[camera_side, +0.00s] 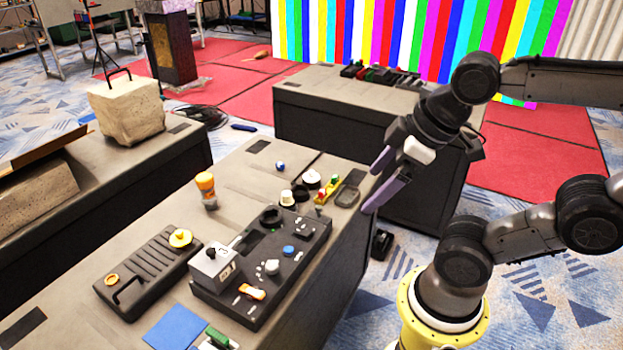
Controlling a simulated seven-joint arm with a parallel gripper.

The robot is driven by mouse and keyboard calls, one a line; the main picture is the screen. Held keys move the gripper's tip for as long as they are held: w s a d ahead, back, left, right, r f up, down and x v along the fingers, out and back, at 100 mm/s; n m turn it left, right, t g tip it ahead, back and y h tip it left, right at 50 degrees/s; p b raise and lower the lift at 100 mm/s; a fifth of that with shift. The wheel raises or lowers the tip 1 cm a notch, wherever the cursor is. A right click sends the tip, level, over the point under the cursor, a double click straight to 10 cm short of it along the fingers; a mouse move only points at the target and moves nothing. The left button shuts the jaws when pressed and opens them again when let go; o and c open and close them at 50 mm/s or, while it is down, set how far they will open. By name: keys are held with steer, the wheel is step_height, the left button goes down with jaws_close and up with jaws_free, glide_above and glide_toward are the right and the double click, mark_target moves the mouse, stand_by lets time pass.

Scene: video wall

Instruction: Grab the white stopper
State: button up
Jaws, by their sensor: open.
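Several small white pieces are on or near the black panel, and I cannot tell for sure which is the white stopper. A small white cylinder (287,198) stands at the panel's back edge. A round white-topped piece (312,179) sits just behind it, to the right. A white knob (271,267) is on the panel's middle. My gripper (370,190), with purple fingers, is open and empty. It hangs in the air to the right of all these pieces, apart from them, near the table's right edge.
The black panel (210,297) carries a grey box (213,268), a blue knob and an orange piece. The table's back left is mostly clear.

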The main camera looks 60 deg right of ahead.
steer(key=w+d+r+n, duration=0.4)
steer(key=w+r+n, duration=0.75)
steer(key=w, duration=0.25)
steer(key=w+d+n+g+h, duration=0.1)
steer(key=w+d+n, duration=0.1)
steer(key=w+d, duration=0.5)
steer(key=n+g+y, duration=0.1)
steer(key=g, duration=0.4)
glide_above(311, 171)
step_height(311, 171, down, 31)
steer(key=f, duration=0.5)
steer(key=a+f, duration=0.1)
steer(key=f, duration=0.1)
steer(key=shift+s+f, duration=0.15)
steer(key=shift+d+f, duration=0.25)
steer(key=shift+f, duration=1.3)
steer(key=shift+d+f, duration=0.2)
steer(key=shift+f, duration=1.3)
steer(key=shift+c, duration=0.3)
